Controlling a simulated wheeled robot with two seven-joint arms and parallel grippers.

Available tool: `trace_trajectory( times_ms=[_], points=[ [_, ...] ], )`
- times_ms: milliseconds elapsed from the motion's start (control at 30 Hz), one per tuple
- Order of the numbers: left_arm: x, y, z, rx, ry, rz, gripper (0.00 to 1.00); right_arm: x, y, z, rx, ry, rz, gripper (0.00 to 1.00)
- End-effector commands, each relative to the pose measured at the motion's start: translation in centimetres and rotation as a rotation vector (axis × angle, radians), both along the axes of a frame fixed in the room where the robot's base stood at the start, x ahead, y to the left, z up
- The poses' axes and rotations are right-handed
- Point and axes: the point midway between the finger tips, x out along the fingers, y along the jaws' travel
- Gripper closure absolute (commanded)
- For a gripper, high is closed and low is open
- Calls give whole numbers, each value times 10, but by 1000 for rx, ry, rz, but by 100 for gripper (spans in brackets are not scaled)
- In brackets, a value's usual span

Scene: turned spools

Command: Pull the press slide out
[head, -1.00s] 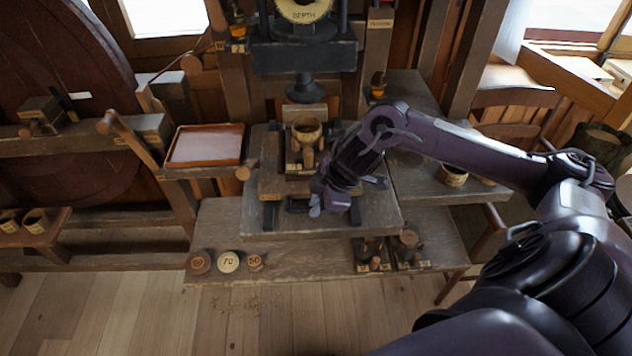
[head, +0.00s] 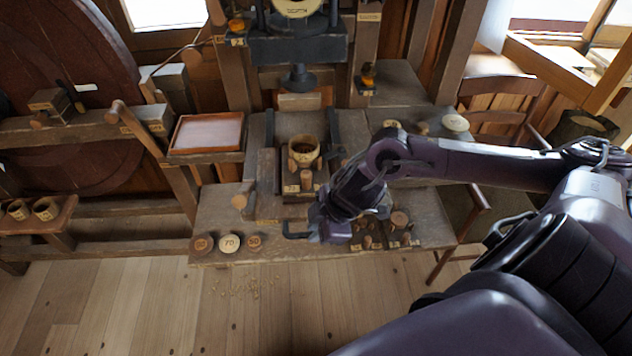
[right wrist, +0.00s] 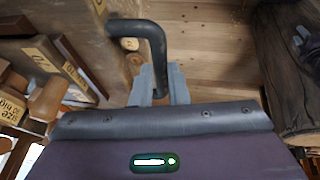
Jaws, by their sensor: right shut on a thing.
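The press slide (head: 267,186) is a wooden board at the centre of the head view. It carries a round wooden cup (head: 304,150) with dark contents, and a small peg stands in front of the cup. The slide's black bar handle (head: 291,234) sticks out at the front; it also shows in the right wrist view (right wrist: 153,32). My right gripper (head: 318,232) is shut on this handle, its grey fingers (right wrist: 160,82) around the bar. The press plunger (head: 298,78) hangs behind the cup, not over it. My left gripper is not in view.
Numbered discs (head: 230,242) lie at the bench's front left. Small wooden pegs and labelled blocks (head: 385,232) stand close to the right of my gripper. A shallow tray (head: 207,151) sits at the left.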

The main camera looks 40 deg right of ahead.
Motion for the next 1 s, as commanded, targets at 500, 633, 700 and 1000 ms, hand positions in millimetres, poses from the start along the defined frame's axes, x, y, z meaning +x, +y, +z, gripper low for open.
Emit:
trace_trajectory(
  times_ms=[500,633,700,1000],
  points=[
    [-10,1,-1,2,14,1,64,1,-1,1,-2,-3,-2,64],
    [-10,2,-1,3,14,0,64,1,-2,3,-2,-4,-1,64],
    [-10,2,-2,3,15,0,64,-1,-4,7,-5,-6,0,64],
    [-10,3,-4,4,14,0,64,-15,-15,43,-10,-4,1,64]
  ],
)
